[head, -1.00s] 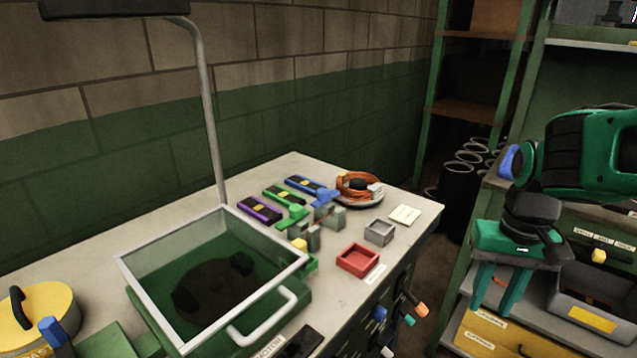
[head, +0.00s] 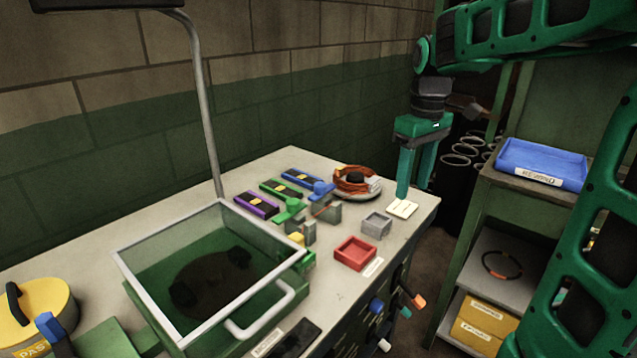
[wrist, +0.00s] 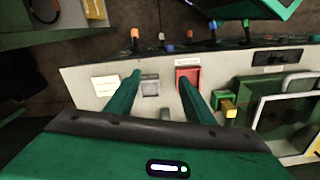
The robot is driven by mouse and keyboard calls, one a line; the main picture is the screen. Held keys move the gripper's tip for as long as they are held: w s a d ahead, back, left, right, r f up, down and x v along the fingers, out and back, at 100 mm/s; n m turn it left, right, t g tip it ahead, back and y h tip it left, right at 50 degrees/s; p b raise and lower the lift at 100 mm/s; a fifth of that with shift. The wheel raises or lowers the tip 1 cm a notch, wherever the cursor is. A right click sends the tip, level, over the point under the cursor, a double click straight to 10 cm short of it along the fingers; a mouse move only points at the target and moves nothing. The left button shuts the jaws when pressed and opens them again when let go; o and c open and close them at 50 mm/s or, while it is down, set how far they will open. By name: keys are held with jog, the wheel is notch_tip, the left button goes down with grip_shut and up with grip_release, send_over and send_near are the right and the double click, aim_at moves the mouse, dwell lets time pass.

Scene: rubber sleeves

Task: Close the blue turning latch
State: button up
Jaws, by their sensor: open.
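The blue latch piece (head: 321,188) shows at the right end of a dark blue-edged strip (head: 300,178) at the back of the bench. Similar green (head: 287,208) and purple (head: 256,204) pieces lie beside it. I cannot tell whether the blue piece is turned open or closed. My gripper (head: 411,190) points down over the bench's right end, near the white card (head: 402,208), to the right of the blue piece and apart from it. Its fingers are apart and empty, also in the wrist view (wrist: 160,80). The blue piece is not clear in the wrist view.
A coiled orange cable (head: 357,183) lies between my gripper and the blue piece. Grey (head: 376,225) and red (head: 355,253) trays sit in front. A glass-lidded box (head: 279,309) and lamp post (head: 203,100) stand left. Coloured knobs (head: 376,306) stick out from the bench front.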

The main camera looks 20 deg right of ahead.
jog(key=w+a+r+n, duration=0.2)
jog(key=w+a+n, duration=0.4)
jog(key=w, duration=0.6)
jog(key=n, duration=0.6)
send_near(320, 184)
notch_tip(320, 184, down, 9)
jog(key=shift+a+r, duration=0.1)
jog(key=c, duration=1)
